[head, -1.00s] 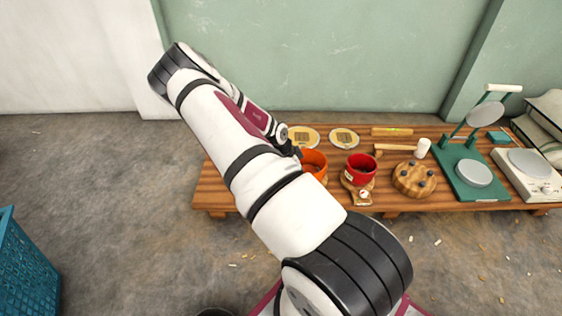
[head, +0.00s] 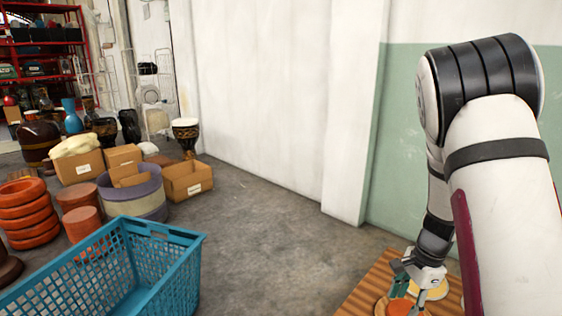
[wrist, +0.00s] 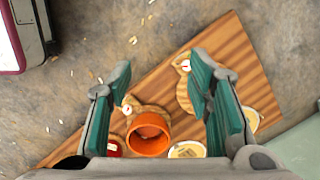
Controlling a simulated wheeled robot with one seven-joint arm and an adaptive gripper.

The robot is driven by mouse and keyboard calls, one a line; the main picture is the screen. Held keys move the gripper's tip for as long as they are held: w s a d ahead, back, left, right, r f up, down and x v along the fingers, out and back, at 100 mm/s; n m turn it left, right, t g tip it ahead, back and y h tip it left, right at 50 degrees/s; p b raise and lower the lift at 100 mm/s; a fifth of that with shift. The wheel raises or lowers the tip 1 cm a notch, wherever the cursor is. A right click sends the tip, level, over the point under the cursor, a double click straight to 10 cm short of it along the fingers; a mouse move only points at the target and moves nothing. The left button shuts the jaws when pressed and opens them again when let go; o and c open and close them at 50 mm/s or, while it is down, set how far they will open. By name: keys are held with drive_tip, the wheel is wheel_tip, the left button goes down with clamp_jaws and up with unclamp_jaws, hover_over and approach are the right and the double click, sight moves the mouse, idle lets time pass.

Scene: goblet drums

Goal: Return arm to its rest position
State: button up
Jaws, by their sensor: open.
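My arm (head: 500,170) fills the right side of the head view, bent at a black joint near the top, with its far end reaching down toward the low wooden table (head: 365,292). My gripper (head: 411,284) hangs at that end above the table's corner. In the wrist view my gripper (wrist: 165,85) has its two green-padded fingers spread wide, with nothing held between them. An orange pot (wrist: 148,144) stands on the table below the fingers, apart from them. It also shows at the bottom edge of the head view (head: 405,308).
Open floor (head: 270,240) lies between basket and table.

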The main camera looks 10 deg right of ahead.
drive_tip(key=s+a+r+n+y, duration=0.1)
drive_tip(key=s+a+r+n, duration=0.35)
drive_tip(key=a+r, duration=0.35)
drive_tip(key=s+a+r+n+y, duration=0.1)
drive_tip(key=s+a+r+n, duration=0.4)
drive_tip(key=r, duration=0.5)
drive_tip(key=s+a+r+n+h, duration=0.2)
drive_tip(key=s+r+n, duration=0.15)
drive_tip(key=s, duration=0.65)
drive_tip(key=s+a+r+n+h, duration=0.2)
drive_tip(key=s+n, duration=0.2)
drive_tip(key=s, duration=0.7)
wheel_tip(320, 180, up, 40)
drive_tip(key=t+p, duration=0.3)
drive_tip(key=p, duration=3.5)
drive_tip(key=shift+d+n+t, duration=0.3)
drive_tip(key=shift+t, duration=0.1)
drive_tip(key=shift+r, duration=0.1)
